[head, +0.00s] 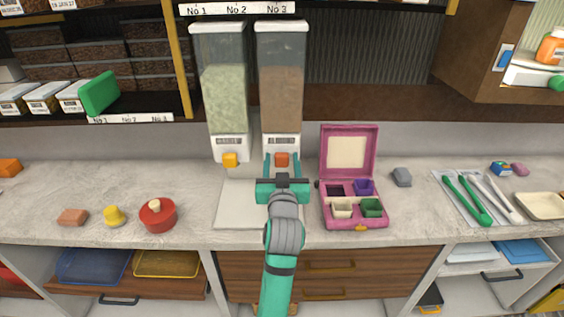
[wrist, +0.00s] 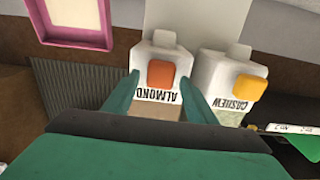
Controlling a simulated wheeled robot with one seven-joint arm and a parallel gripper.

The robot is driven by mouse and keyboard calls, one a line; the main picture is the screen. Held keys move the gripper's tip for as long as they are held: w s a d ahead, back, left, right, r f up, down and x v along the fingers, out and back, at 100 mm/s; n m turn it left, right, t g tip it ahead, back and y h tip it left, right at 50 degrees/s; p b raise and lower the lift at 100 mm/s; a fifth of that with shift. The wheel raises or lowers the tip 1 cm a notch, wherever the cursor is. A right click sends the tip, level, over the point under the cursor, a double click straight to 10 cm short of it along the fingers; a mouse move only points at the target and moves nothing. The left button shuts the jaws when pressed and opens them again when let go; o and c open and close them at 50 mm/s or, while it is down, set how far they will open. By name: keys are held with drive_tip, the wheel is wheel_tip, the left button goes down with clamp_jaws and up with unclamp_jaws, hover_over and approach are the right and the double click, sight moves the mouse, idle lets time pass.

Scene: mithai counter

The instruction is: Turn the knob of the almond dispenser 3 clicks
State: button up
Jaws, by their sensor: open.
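The almond dispenser (head: 281,85) is a clear bin of brown contents with a white base; its label reads ALMOND in the wrist view (wrist: 145,97). Its orange-red knob (head: 282,159) is on the front of the base and also shows in the wrist view (wrist: 161,74). My gripper (head: 282,163) is open in front of the base. In the wrist view its two teal fingers (wrist: 160,85) stand on either side of the knob, with gaps; I cannot tell whether they reach its depth. The cashew dispenser (head: 223,85), with a yellow-orange knob (head: 230,160), stands to the left in the head view.
A pink box (head: 349,221) with small cups stands open close to the right of my gripper. A pale board (head: 232,205) lies below the dispensers. A red pot (head: 158,215) is at left; tongs (head: 466,199) lie at right. A shelf edge (head: 370,103) overhangs the counter.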

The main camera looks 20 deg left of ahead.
drive_tip(key=shift+c, duration=0.7)
drive_tip(key=c, duration=0.9)
drive_tip(key=shift+c, duration=0.2)
drive_tip(key=m, duration=0.4)
drive_tip(key=shift+d+m, duration=0.2)
drive_tip(key=shift+m, duration=0.1)
drive_tip(key=m, duration=0.4)
drive_tip(key=shift+w+d+f+m, duration=0.1)
drive_tip(key=shift+d+f+m, duration=0.05)
drive_tip(key=shift+m, duration=0.15)
drive_tip(key=m, duration=0.4)
drive_tip(key=shift+d+f+m, duration=0.15)
drive_tip(key=shift+m, duration=0.15)
drive_tip(key=shift+w+f+m, duration=0.1)
drive_tip(key=shift+f+m, duration=0.05)
drive_tip(key=shift+m, duration=1.85)
drive_tip(key=shift+d, duration=0.1)
